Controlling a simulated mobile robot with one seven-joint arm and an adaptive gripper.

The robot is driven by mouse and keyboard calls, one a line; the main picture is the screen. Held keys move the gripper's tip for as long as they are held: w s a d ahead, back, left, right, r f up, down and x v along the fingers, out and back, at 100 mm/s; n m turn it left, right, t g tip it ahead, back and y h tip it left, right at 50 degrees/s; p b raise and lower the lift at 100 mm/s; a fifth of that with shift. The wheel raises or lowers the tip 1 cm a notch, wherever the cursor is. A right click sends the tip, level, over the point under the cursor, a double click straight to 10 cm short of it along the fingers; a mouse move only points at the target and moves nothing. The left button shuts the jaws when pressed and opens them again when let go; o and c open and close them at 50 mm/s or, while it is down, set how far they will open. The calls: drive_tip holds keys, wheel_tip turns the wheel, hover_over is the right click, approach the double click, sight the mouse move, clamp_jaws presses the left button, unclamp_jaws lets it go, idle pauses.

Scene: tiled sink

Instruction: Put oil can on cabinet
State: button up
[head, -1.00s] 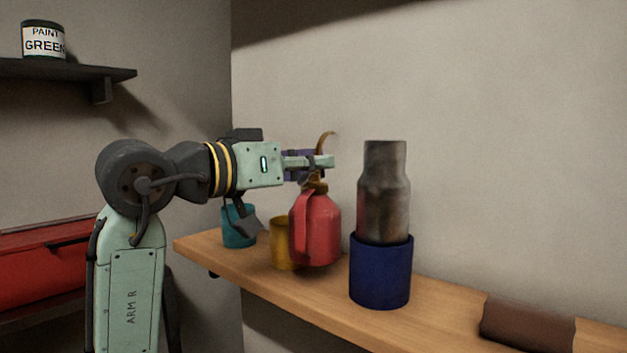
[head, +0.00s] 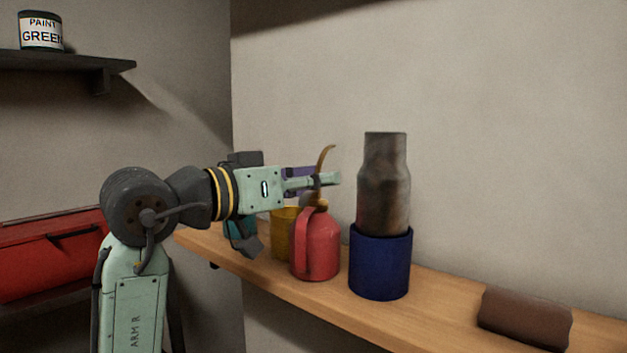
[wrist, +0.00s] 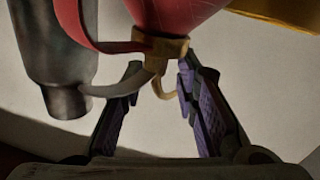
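The oil can (head: 317,243) has a red body, red handle, brass neck and curved spout. It stands upright on the wooden shelf cabinet top (head: 447,312), left of the blue cup. In the wrist view the can's red body (wrist: 170,15) is at the top, with its brass neck (wrist: 160,47) below. My gripper (head: 318,181) is at the neck and spout. In the wrist view its purple-padded fingers (wrist: 160,85) stand apart on either side of the spout, with pale gaps beside it. Exact contact at the neck is hard to see.
A grey metal bottle (head: 384,180) stands in the blue cup (head: 380,265) close right of the can. A yellow cup (head: 281,240) and teal cup (head: 236,228) are close left. A brown block (head: 525,318) lies at right; bare shelf separates it from the blue cup.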

drive_tip(key=shift+r, duration=0.2)
drive_tip(key=shift+s+a+f, duration=0.1)
drive_tip(key=shift+s+a, duration=0.1)
drive_tip(key=shift+a, duration=0.05)
drive_tip(key=b+v, duration=0.2)
drive_tip(key=v, duration=0.9)
drive_tip(key=shift+s, duration=0.15)
drive_tip(key=shift+a, duration=0.1)
